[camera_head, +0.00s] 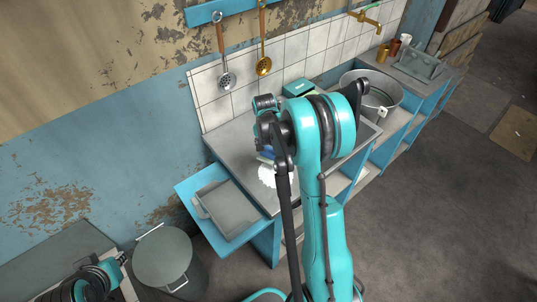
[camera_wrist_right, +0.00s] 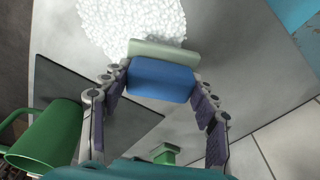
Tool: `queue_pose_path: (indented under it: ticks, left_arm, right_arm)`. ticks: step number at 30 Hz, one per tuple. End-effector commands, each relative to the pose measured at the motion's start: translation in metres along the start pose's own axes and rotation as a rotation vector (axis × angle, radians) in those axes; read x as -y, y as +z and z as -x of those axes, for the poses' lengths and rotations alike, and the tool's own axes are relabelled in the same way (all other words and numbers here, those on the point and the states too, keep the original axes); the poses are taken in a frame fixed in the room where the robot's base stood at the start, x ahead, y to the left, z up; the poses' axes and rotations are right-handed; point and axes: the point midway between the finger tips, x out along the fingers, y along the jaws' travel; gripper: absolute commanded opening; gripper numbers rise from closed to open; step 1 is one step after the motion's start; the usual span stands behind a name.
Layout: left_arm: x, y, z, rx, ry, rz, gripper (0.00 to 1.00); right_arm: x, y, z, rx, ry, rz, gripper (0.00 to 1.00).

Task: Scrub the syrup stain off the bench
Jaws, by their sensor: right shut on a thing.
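In the right wrist view my right gripper (camera_wrist_right: 160,92) is shut on a blue sponge (camera_wrist_right: 160,80) with a pale green layer on its far side. A patch of white foam (camera_wrist_right: 130,20) lies on the grey bench top (camera_wrist_right: 225,60), right at the sponge's green side. I cannot tell whether the sponge touches the foam. In the head view the foam (camera_head: 267,175) shows beside my right arm, which hides most of the right gripper. No syrup stain shows. My left gripper (camera_head: 118,262) is at the lower left, away from the bench; its fingers are unclear.
In the wrist view a green mug (camera_wrist_right: 45,140) and a dark flat panel (camera_wrist_right: 85,105) are near the gripper. In the head view a grey tray (camera_head: 226,208) lies at the bench's left end. A metal bin (camera_head: 165,260) stands below, and a metal basin (camera_head: 372,92) farther right.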

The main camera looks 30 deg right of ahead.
Motion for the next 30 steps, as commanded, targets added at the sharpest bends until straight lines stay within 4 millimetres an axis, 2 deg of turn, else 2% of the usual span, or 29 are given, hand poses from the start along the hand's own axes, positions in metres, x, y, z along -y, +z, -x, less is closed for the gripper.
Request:
queue_pose_path:
  ticks: [3, 15, 30]
  left_arm:
    - [0.0, -0.006, 0.008, 0.0, 0.0, 0.0, 0.17]
    - [0.0, -0.018, 0.025, 0.0, 0.0, 0.0, 0.17]
    - [0.0, -0.019, 0.026, 0.0, 0.0, 0.0, 0.17]
  right_arm:
    - [0.0, -0.003, 0.014, 0.0, -0.001, 0.002, 0.32]
    - [-0.002, -0.011, 0.047, 0.0, -0.001, 0.007, 0.32]
    - [-0.002, -0.011, 0.049, 0.0, -0.001, 0.008, 0.32]
